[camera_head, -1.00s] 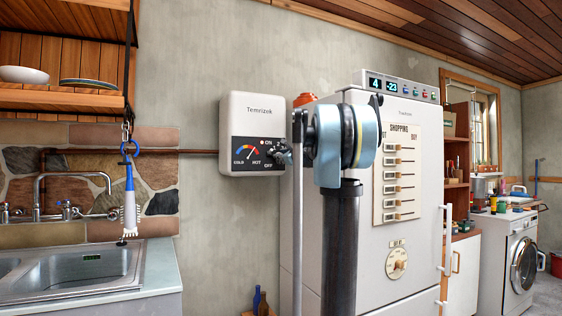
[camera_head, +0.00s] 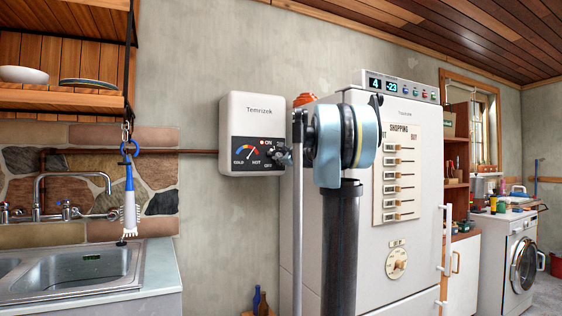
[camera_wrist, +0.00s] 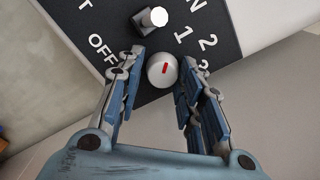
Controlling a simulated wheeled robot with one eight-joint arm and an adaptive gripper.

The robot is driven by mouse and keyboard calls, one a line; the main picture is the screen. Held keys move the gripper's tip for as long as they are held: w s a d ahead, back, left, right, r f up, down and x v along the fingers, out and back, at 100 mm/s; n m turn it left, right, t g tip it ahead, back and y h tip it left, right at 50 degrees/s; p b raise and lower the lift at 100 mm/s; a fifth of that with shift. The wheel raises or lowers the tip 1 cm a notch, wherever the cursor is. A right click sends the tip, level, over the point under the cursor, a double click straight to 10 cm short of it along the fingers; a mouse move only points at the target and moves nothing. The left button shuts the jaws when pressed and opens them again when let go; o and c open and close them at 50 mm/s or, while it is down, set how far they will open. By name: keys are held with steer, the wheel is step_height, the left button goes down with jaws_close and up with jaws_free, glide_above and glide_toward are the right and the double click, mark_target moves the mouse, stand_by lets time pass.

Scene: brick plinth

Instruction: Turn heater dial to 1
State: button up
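The heater (camera_head: 252,112) is a white wall box with a dark panel, a cold-to-hot gauge and ON and OFF labels. In the wrist view, its grey round dial (camera_wrist: 161,72) has a short red mark and sits among the labels OFF, 1, 2 and 3. The exact setting is hard to tell. My gripper (camera_wrist: 160,64) has its blue fingers on either side of the dial, with narrow gaps apparent. In the head view, my gripper (camera_head: 283,156) is at the heater's lower right and hides the dial.
A small light knob or switch (camera_wrist: 153,18) stands out from the panel just above the dial. A tall white fridge (camera_head: 330,225) is right of the heater, behind my arm. A sink (camera_head: 80,270) with a hanging brush (camera_head: 130,195) is at left.

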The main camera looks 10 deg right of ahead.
stand_by(0.3)
steer(key=v, duration=1.2)
stand_by(0.3)
steer(key=s+a+f+n+g+y, duration=0.1)
steer(key=s+a+f+n+g, duration=0.45)
steer(key=s+f, duration=0.55)
steer(key=s+a+f+n+g+y, duration=0.1)
steer(key=s+a+f+n+g, duration=0.2)
steer(key=s+a+f+n, duration=0.75)
steer(key=s+d+f+n+g+h, duration=0.2)
steer(key=s+d+f, duration=0.2)
steer(key=s+f, duration=0.4)
steer(key=s+d+f+n+g+h, duration=0.2)
steer(key=s+f, duration=0.5)
steer(key=f, duration=0.6)
steer(key=s+d+f+n+g+h, duration=0.2)
steer(key=s+d+f+n+h, duration=0.1)
steer(key=s+d+f, duration=0.3)
step_height(320, 180, down, 5)
steer(key=s, duration=0.2)
steer(key=shift+s+r+h, duration=0.25)
steer(key=shift+s+h, duration=0.05)
steer(key=shift+d+g, duration=0.1)
steer(key=shift+g, duration=0.15)
